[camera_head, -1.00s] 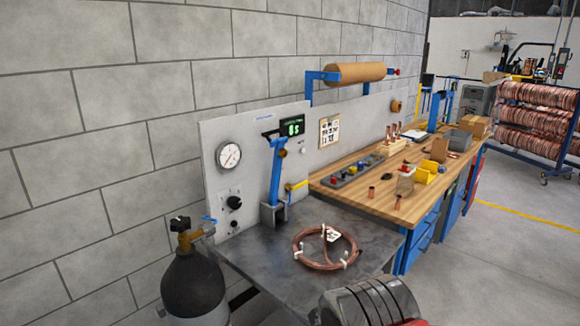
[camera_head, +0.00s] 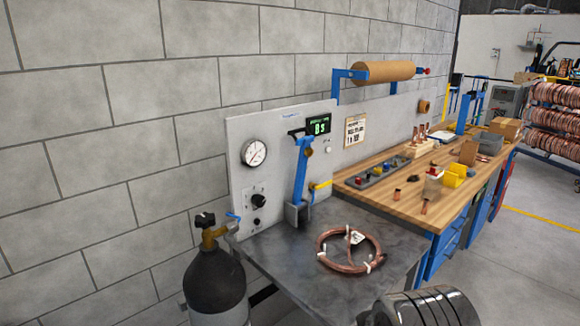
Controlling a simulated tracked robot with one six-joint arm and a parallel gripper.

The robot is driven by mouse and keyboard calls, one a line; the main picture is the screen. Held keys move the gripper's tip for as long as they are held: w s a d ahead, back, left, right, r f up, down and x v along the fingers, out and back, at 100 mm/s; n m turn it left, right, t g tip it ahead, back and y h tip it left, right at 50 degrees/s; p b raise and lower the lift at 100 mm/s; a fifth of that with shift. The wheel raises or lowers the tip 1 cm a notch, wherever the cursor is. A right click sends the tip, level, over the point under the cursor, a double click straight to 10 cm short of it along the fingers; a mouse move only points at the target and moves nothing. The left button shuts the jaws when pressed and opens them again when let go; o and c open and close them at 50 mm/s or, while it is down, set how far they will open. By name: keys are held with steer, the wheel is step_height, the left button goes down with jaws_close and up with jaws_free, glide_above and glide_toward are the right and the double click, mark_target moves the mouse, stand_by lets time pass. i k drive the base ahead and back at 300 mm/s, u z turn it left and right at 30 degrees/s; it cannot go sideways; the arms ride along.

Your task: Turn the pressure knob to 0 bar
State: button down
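The pressure knob appears to be the black knob (camera_head: 258,200) on the grey upright panel (camera_head: 283,150), below a round white gauge (camera_head: 254,153). A smaller black knob (camera_head: 256,221) sits under it. The gauge's needle is visible but its numbers are too small to read. A green digital display (camera_head: 319,126) on the panel shows "0 s". My gripper's fingers do not show, and nothing touches the knob.
A black gas cylinder (camera_head: 214,280) with a brass valve stands left of the metal table (camera_head: 290,255). A copper tube coil (camera_head: 349,250) lies on that table. A wooden bench (camera_head: 400,195) extends to the right.

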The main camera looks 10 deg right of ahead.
mark_target(259, 201)
steer(key=z, duration=0.05)
steer(key=k, duration=0.65)
steer(key=u, duration=0.15)
steer(key=i, duration=0.3)
steer(key=u, duration=0.8)
steer(key=i, duration=0.9)
steer(key=u, duration=0.2)
